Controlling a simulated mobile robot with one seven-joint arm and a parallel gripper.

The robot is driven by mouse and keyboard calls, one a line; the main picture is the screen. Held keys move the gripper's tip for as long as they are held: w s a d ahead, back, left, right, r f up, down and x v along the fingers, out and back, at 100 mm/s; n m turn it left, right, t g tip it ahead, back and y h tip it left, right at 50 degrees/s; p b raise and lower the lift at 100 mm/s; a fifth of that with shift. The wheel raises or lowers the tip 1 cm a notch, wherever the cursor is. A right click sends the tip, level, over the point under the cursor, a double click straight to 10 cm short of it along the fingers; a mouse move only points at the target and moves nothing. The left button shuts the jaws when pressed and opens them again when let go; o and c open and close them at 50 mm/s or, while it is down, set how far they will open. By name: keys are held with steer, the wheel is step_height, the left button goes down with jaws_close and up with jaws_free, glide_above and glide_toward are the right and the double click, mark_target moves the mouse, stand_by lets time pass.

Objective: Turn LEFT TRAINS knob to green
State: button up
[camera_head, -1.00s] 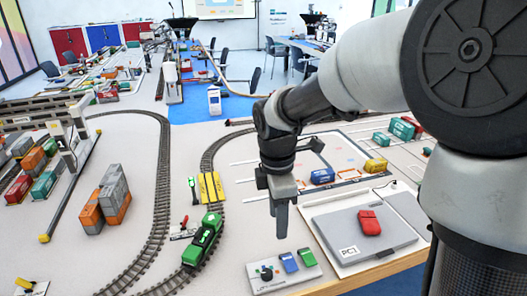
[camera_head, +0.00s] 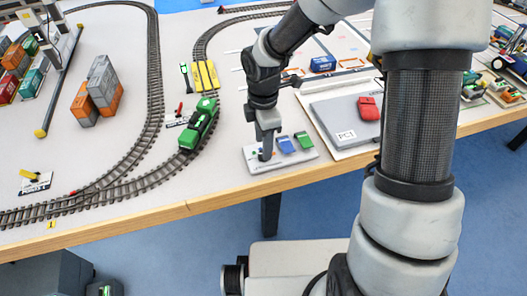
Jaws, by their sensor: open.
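The white control panel (camera_head: 280,164) lies near the table's front edge. It carries a blue block (camera_head: 286,144) and a green block (camera_head: 305,140) on its right part. Its left part, where the dark knob sits, is largely covered by my gripper (camera_head: 266,154). My gripper points down with its fingertips at that spot and is open. I cannot tell whether the fingers stand around the knob or touch it. The knob's pointer and the panel's lettering are too small or hidden to read.
A green locomotive (camera_head: 200,124) stands on the track to the left. The wooden table edge (camera_head: 190,208) runs just in front.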

steer(key=shift+f, duration=1.65)
steer(key=c, duration=1)
steer(key=shift+c, duration=0.2)
steer(key=shift+m, duration=0.3)
steer(key=m, duration=0.3)
steer(key=shift+m+b, duration=0.35)
steer(key=shift+m, duration=1.65)
